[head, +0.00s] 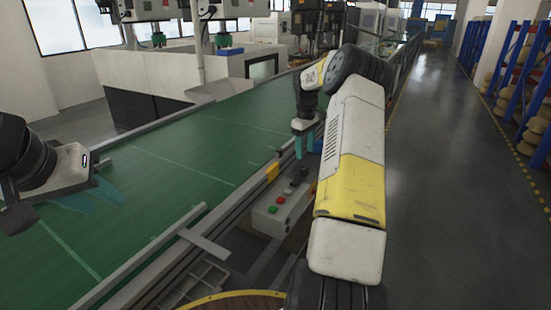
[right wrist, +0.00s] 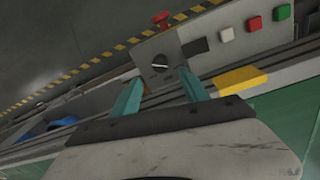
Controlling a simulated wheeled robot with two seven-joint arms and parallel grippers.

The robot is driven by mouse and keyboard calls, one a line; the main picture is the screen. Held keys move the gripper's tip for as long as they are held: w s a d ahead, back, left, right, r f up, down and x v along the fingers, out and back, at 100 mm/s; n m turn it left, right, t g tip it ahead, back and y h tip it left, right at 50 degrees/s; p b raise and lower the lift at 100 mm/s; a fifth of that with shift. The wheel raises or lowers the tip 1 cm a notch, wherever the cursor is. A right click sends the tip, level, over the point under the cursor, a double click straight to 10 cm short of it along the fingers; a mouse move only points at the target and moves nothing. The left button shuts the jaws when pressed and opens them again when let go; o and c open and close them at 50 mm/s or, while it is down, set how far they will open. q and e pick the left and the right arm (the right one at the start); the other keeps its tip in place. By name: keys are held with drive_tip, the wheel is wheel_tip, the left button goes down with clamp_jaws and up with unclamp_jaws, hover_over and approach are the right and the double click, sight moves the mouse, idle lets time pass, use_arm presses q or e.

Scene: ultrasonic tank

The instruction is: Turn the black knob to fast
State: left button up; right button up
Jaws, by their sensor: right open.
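The black knob (right wrist: 160,63) is a round dial with a white pointer line on the grey control box (right wrist: 140,52) in the right wrist view. The line lies nearly level in that picture; no speed marking is readable. My right gripper (right wrist: 162,90) is open and empty, its teal fingers apart and the knob beyond the gap between them. In the head view the right gripper (head: 304,143) hangs above the conveyor's side rail, above the control box (head: 268,221). My left gripper (head: 92,197) is open and empty over the green belt at far left.
The box also carries a red mushroom button (right wrist: 161,18), a dark panel and white, green (right wrist: 254,24) and red buttons. A yellow block (right wrist: 240,79) sits on the rail close to the right finger. The green conveyor belt (head: 170,165) runs alongside. The floor at right is clear.

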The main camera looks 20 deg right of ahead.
sight(304, 168)
wheel_tip(304, 168, down, 8)
drive_tip(key=shift+w+d+r, duration=0.1)
drive_tip(key=shift+d+r, duration=0.05)
idle(0.3)
clamp_jaws()
